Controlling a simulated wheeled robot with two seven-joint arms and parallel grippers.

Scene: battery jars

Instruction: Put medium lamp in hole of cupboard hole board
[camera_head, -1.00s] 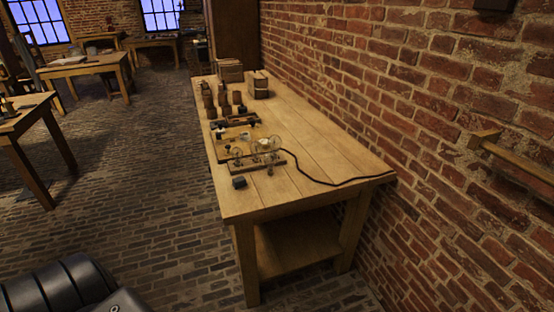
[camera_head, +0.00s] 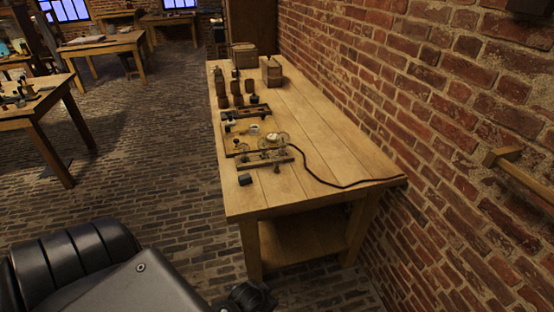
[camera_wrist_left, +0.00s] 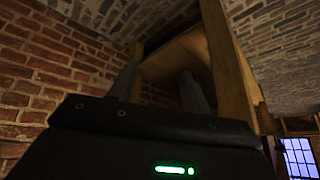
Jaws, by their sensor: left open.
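My left gripper shows in the left wrist view (camera_wrist_left: 158,85), its two dark fingers apart with nothing seen between them. Beyond the fingers are the wooden legs and underside of the workbench. In the head view, a wooden board (camera_head: 268,164) on the workbench carries round clear glass pieces (camera_head: 280,138) that look like lamps. They are too small to tell which is the medium lamp. No cupboard or hole board can be made out. My right gripper is not in view.
The workbench (camera_head: 335,160) stands along the brick wall, its right and near part mostly clear. A dark cord (camera_head: 322,182) runs across it. A small dark block (camera_head: 245,179) lies near its left edge. Brown jars (camera_head: 237,99) and boxes (camera_head: 272,71) stand farther back.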

